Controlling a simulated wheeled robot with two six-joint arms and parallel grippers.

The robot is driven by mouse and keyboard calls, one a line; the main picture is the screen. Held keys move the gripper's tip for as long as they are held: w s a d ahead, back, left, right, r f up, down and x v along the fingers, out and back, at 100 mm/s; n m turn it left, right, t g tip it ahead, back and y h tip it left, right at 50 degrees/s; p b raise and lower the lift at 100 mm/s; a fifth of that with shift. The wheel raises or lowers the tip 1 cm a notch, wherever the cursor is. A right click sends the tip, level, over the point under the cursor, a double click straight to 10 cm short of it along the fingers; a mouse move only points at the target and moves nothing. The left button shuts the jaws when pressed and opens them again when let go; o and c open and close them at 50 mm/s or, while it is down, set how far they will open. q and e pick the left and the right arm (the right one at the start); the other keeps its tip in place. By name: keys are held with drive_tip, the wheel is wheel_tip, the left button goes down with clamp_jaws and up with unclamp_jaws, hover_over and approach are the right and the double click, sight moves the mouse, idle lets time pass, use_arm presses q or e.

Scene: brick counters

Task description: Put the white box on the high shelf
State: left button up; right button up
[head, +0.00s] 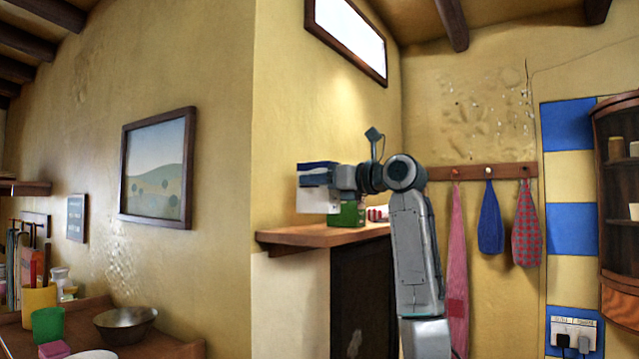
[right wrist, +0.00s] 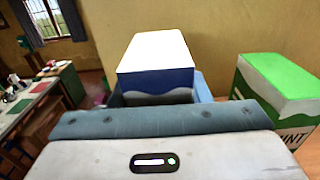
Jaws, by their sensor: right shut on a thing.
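The white box (head: 311,201) has a blue band and is held in my right gripper (head: 322,178) above the wooden high shelf (head: 300,237). In the head view, its lower edge appears a little above the board, with wall visible between. In the right wrist view, the white box (right wrist: 155,52) shows its white face and blue band between the fingers (right wrist: 158,95). The right gripper is shut on it. My left gripper is not in view.
A green box (head: 348,213) stands on the shelf beside the white box; it also shows in the right wrist view (right wrist: 280,85). A red-and-white item (head: 377,213) sits farther right. A lower counter at left holds a metal bowl (head: 125,324) and green cup (head: 48,325).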

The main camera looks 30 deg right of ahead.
sight(319, 198)
wheel_tip(319, 198, down, 2)
drive_tip(key=shift+a+f+p, duration=0.1)
drive_tip(key=shift+p, duration=0.45)
drive_tip(key=shift+f, duration=0.7)
drive_tip(key=o, duration=1.1)
drive_tip(key=shift+f, duration=0.1)
